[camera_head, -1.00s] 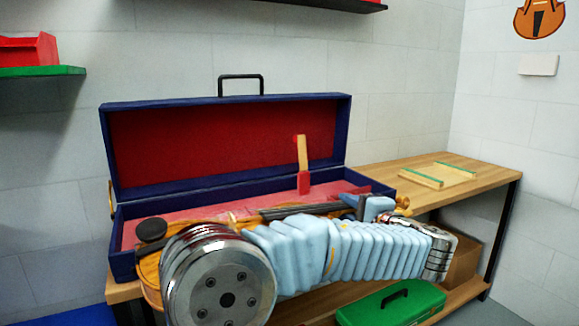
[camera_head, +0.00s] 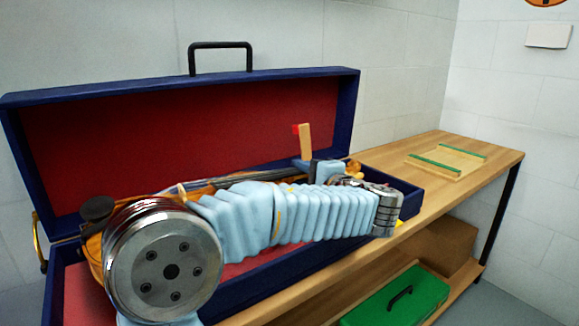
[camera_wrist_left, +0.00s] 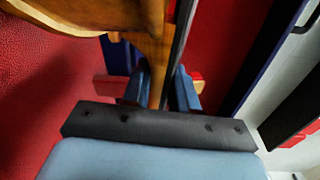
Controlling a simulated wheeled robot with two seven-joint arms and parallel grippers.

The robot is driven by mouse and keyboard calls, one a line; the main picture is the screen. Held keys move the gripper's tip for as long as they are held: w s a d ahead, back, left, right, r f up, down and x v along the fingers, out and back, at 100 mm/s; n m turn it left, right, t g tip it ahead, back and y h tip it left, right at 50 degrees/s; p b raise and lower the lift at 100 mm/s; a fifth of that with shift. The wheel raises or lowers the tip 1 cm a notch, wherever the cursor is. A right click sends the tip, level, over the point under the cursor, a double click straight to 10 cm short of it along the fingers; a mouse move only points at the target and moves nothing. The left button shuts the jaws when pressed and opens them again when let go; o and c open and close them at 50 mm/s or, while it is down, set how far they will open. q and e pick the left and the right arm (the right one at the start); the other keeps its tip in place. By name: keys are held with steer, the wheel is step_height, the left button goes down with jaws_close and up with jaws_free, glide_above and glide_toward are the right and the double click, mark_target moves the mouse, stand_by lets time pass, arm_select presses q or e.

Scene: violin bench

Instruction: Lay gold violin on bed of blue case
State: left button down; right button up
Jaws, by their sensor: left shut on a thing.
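The blue case (camera_head: 268,267) lies open on the bench, its lid raised at the back and its lining red. The gold violin (camera_head: 93,246) is over the case's bed, mostly hidden behind my left arm. Its dark fingerboard runs toward the right end, where the scroll (camera_head: 354,169) shows. My left gripper (camera_head: 318,172) is shut on the violin's neck. In the left wrist view the neck (camera_wrist_left: 158,78) sits between the two blue fingers (camera_wrist_left: 160,92), with red lining beyond. I cannot tell whether the violin touches the bed. My right gripper is not in view.
A wooden block with a red end (camera_head: 305,142) stands up near the lid. The bench top (camera_head: 480,148) is clear at the right except for a small board with green strips (camera_head: 447,162). A green box (camera_head: 393,300) and a brown box (camera_head: 440,246) sit on the lower shelf.

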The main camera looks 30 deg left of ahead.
arm_select(q)
steer(key=shift+f+b, duration=1.4)
steer(key=shift+f, duration=0.55)
steer(key=shift+f+b, duration=0.55)
steer(key=shift+f, duration=0.05)
